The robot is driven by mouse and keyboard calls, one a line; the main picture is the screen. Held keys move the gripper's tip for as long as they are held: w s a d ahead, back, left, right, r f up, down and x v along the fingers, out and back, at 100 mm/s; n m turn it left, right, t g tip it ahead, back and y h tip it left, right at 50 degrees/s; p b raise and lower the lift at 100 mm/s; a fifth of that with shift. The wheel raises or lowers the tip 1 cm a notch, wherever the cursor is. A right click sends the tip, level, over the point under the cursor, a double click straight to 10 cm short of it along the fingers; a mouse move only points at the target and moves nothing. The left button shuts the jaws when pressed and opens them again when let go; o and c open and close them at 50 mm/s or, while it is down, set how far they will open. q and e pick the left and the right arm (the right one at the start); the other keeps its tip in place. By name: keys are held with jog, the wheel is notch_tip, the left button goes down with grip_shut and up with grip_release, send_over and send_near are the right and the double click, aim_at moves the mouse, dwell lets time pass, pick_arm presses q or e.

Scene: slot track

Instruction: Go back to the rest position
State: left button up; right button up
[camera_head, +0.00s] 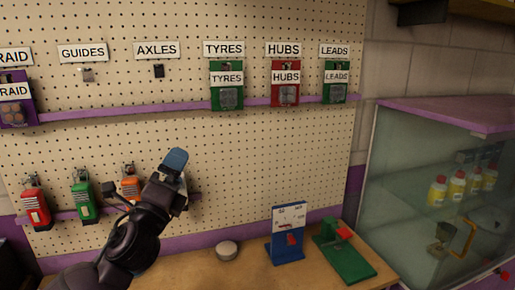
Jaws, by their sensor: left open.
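My left gripper (176,166) is open and appears empty. It is raised in front of the pegboard's lower part, above the wooden counter, with its arm coming in from the lower left. It partly overlaps the orange controller-like item (130,184) on the lower rail. My right gripper is not in view.
Pegboard (270,160) carries green tyres (227,92), red hubs (285,88), green leads (335,87) and purple braid (14,106) packs. Wooden counter (205,268) holds a grey disc (226,250), blue stand (287,245) and green stand (345,258). A glass cabinet (400,190) stands right.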

pick_arm(q)
jog(key=s+a+f+n+g+y, duration=0.3)
jog(key=s+f+n, duration=0.1)
jog(key=f+n, duration=0.25)
jog(key=s+a+f+n+g+y, duration=0.3)
jog(key=s+f+n, duration=0.15)
jog(key=f, duration=0.35)
jog(key=s+a+f+n+g+y, duration=0.35)
jog(key=f+n, duration=0.25)
jog(key=f, duration=0.2)
jog(key=s+f+n+g+h, duration=0.1)
jog(key=s+f+n+g, duration=0.25)
jog(key=s, duration=0.45)
jog(key=s+a+f+n+g+h, duration=0.1)
jog(key=s+f+n+g, duration=0.25)
jog(key=s, duration=0.45)
jog(key=s+f+n+g+h, duration=0.1)
jog(key=s+f+n+g, duration=0.1)
jog(key=s+f, duration=0.4)
jog(key=w+f+t+b, duration=0.1)
jog(key=w+f+t, duration=0.5)
jog(key=f, duration=0.5)
jog(key=shift+t+b, duration=0.4)
jog(key=shift+t, duration=0.35)
jog(key=shift+w, duration=0.1)
